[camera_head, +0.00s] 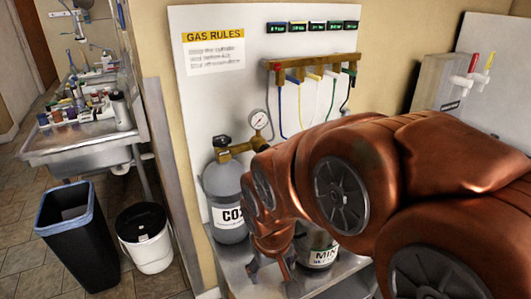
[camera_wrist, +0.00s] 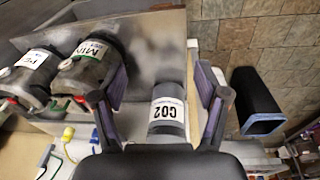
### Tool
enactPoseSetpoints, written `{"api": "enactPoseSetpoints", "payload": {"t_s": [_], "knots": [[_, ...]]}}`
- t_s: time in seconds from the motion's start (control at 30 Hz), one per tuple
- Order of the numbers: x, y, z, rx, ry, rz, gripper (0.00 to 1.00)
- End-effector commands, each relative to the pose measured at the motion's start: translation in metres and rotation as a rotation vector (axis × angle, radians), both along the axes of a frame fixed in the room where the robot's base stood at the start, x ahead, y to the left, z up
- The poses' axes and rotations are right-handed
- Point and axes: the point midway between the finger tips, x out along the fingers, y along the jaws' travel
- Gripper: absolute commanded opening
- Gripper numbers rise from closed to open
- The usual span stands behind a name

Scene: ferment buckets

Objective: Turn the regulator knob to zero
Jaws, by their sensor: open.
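The grey CO2 cylinder (camera_head: 222,180) stands on a metal bench against the white panel. A brass regulator (camera_head: 240,148) sits on its top, with a round white-faced gauge (camera_head: 259,119) and a black knob (camera_head: 222,142) at its left. My copper arm covers the regulator's right side, so any knob there is hidden. My gripper (camera_head: 269,274) points downward to the right of the cylinder, apart from the regulator. In the wrist view, my gripper (camera_wrist: 161,68) is open and empty, with the CO2 cylinder (camera_wrist: 169,130) visible between the fingers.
A brass manifold (camera_head: 310,66) with coloured hoses hangs above. A black bin (camera_head: 75,240), a white bucket (camera_head: 147,240) and a sink counter (camera_head: 80,140) stand at left.

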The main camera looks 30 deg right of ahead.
Motion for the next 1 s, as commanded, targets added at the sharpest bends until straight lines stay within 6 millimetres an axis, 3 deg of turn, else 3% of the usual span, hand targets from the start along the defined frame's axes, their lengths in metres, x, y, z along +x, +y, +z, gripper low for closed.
{"api": "enactPoseSetpoints", "payload": {"t_s": [0.2,0.5,0.8,1.0], "knots": [[0.092,-0.059,-0.014,-0.047,-0.264,-0.121,0.74],[0.195,-0.128,-0.015,-0.011,-0.642,-0.231,0.74],[0.26,-0.178,-0.004,0.158,-1.013,-0.304,0.74],[0.278,-0.202,0.01,0.326,-1.241,-0.344,0.74]]}}
